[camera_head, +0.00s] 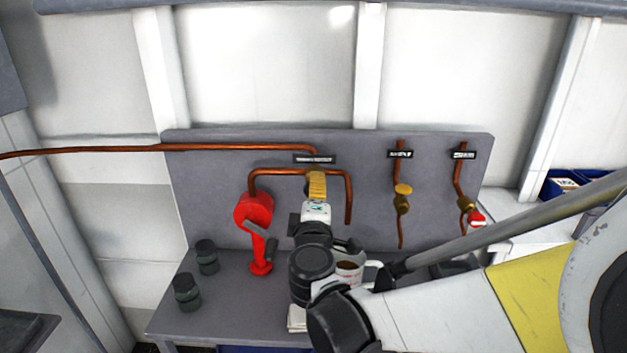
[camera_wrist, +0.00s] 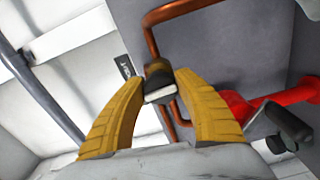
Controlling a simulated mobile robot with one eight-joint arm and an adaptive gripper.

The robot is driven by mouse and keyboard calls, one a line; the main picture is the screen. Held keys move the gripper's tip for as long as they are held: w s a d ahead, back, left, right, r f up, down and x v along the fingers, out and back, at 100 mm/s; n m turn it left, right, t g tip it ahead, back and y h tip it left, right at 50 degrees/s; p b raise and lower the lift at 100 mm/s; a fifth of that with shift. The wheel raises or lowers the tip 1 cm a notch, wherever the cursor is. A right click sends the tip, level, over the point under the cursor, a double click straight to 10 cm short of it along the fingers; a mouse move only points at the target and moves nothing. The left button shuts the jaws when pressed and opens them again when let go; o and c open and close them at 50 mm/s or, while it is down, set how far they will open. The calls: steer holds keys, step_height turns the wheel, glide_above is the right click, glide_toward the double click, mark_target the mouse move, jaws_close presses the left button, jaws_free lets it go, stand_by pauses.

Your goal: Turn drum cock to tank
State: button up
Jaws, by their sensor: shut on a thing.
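A cock (camera_wrist: 158,82) with a dark body and a pale metal front sits between the yellow fingertips of my gripper (camera_wrist: 160,88) in the wrist view. My gripper is shut on it. In the head view my gripper (camera_head: 316,186) is at the grey back panel, just below the left label plate (camera_head: 314,159), and hides the cock there. Copper pipes (camera_head: 215,147) meet at this spot: one from the left above, one bending down to a red hand pump (camera_head: 255,212), one bending down on the right (camera_head: 348,195). The label is too small to read.
Two brass valves stand on the panel to the right, a middle one (camera_head: 402,198) and a right one (camera_head: 466,203) beside a red part (camera_head: 477,219). Two dark jars (camera_head: 207,256) (camera_head: 186,292) stand on the left of the bench (camera_head: 228,318).

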steer(key=shift+m, duration=0.4)
steer(key=o, duration=1.2)
steer(key=s, duration=1.2)
steer(key=shift+a, duration=0.2)
